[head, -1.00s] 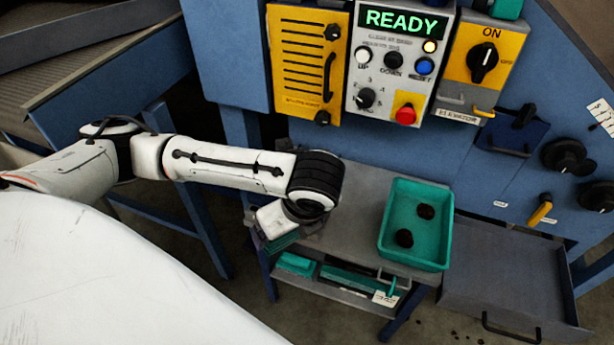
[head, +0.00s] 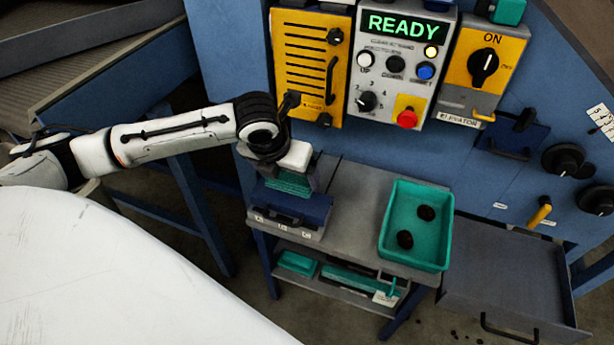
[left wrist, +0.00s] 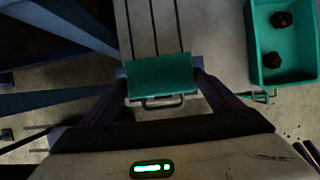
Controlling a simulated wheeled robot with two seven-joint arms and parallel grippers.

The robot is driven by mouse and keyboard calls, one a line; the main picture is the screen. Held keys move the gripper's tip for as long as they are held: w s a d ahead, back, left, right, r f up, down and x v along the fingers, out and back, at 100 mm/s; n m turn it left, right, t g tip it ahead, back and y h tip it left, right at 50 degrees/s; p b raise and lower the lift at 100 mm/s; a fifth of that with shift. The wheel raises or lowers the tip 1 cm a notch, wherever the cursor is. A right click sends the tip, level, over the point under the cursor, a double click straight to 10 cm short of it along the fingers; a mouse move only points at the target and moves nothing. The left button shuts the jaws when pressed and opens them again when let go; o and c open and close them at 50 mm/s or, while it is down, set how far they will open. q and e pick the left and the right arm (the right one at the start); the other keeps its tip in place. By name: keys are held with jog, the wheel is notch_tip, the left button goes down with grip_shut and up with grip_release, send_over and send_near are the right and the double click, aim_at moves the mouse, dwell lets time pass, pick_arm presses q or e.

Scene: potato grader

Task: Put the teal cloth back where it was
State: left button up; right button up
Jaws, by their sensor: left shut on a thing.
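The teal cloth (head: 289,182) is a small folded piece between the fingers of my left gripper (head: 290,178). It also shows in the left wrist view (left wrist: 160,78), spanning the gap between both fingertips. My left gripper is shut on it. In the head view the cloth appears just above a dark blue holder (head: 296,208) at the left end of the grey cart top (head: 355,205). I cannot tell whether the cloth touches anything below. My right gripper is in neither view.
A teal tray (head: 445,228) with two dark potatoes stands on the cart's right end. The cart's lower shelf holds a teal item (head: 297,263) and a longer teal one. The control panel (head: 400,62), showing READY, is behind. An open grey drawer (head: 510,275) lies right.

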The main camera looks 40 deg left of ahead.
pick_arm(q)
jog(key=w+a, duration=0.2)
jog(key=w, duration=0.8)
jog(key=f, duration=0.3)
jog(key=f+b, duration=0.1)
jog(key=f, duration=0.2)
jog(key=shift+w+a, duration=0.15)
jog(key=shift+a, duration=0.05)
notch_tip(320, 180, down, 5)
jog(key=shift+b, duration=0.7)
jog(key=shift+w+f, duration=0.2)
jog(key=shift+f, duration=0.1)
jog(key=o, duration=0.9)
jog(key=shift+s+r, duration=0.2)
jog(key=shift+r, duration=0.3)
jog(key=p+v, duration=0.2)
jog(key=v, duration=0.9)
